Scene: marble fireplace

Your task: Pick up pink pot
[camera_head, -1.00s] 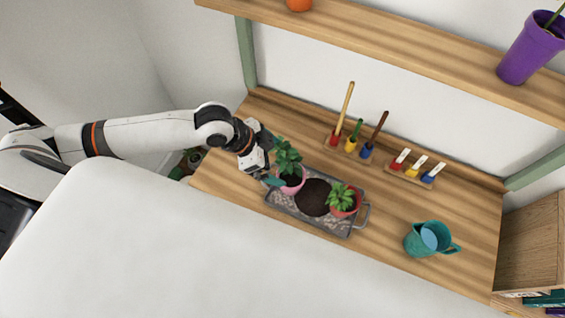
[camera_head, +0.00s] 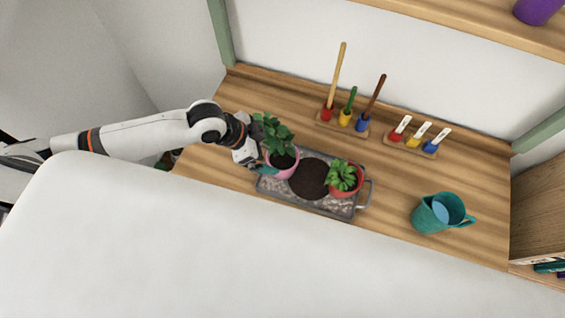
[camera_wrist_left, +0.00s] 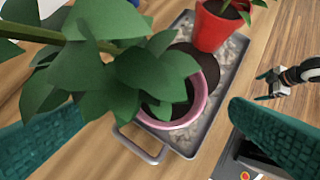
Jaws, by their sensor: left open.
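The pink pot (camera_head: 283,167) holds a leafy green plant and stands at the left end of a grey metal tray (camera_head: 333,208). My left gripper (camera_head: 262,161) is at the pot's left side, with its teal fingers open. In the left wrist view the pot's pink rim (camera_wrist_left: 193,112) shows between the two spread fingers, partly hidden by the leaves. I cannot tell whether either finger touches the pot.
A red pot (camera_head: 345,188) with a plant stands at the tray's right end, with dark soil (camera_head: 309,179) between the pots. A teal watering can (camera_head: 436,213) stands to the right. Holders with brushes (camera_head: 345,122) and labelled pieces (camera_head: 417,138) stand behind. Wood between tray and can is clear.

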